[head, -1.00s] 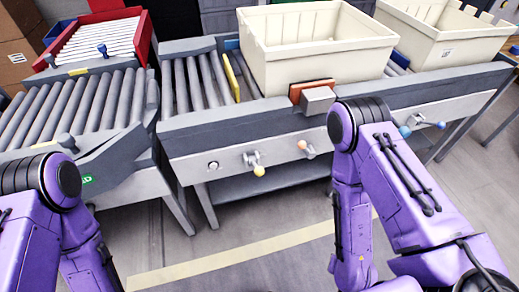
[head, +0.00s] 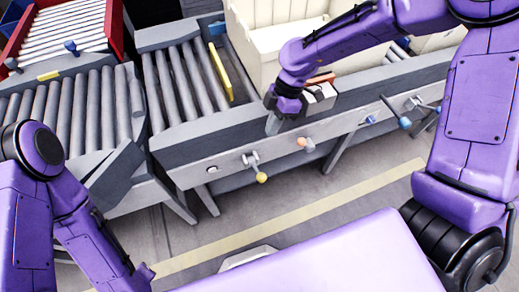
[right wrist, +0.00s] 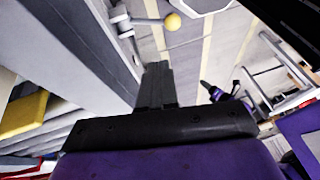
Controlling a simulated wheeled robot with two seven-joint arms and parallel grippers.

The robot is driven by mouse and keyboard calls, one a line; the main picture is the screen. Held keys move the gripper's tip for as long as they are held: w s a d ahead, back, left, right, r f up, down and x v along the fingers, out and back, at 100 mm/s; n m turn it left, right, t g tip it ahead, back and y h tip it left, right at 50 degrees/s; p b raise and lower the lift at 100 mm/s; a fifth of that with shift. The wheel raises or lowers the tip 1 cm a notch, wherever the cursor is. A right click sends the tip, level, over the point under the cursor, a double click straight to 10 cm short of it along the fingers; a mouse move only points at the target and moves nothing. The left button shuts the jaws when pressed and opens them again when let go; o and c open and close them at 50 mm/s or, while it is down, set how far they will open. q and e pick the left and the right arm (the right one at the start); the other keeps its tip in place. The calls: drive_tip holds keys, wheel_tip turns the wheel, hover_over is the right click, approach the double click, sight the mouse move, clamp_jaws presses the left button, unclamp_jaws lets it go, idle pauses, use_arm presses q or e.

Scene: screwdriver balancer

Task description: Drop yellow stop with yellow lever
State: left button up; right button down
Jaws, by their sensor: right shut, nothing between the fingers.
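The yellow stop (head: 220,70) is a flat bar standing up across the rollers of the middle conveyor. It also shows at the left of the right wrist view (right wrist: 22,113). The yellow lever (head: 262,177) has a round yellow knob and sticks out from the conveyor's front panel. Its knob shows at the top of the right wrist view (right wrist: 172,21). My right gripper (head: 273,124) is shut and empty, pointing down at the conveyor's front rail, above and slightly right of the yellow lever and apart from it. My left gripper is out of view.
A cream crate (head: 255,45) on the conveyor is partly hidden by my right arm. Another roller conveyor (head: 70,105) stands at left. Floor in front is free.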

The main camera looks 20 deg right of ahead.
drive_tip(key=shift+s, duration=0.25)
approach(260, 173)
wheel_tip(260, 173, down, 2)
drive_tip(key=w+a, duration=0.1)
drive_tip(key=shift+s+a+f+p, duration=0.25)
drive_tip(key=shift+s+f, duration=0.1)
drive_tip(key=shift+f, duration=0.35)
drive_tip(key=shift+s+a+f+p, duration=0.2)
drive_tip(key=shift+s+f, duration=0.15)
drive_tip(key=shift+f, duration=0.3)
drive_tip(key=shift+s+a+f+p, duration=0.15)
drive_tip(key=shift+s+f+p, duration=0.15)
drive_tip(key=shift+f, duration=0.4)
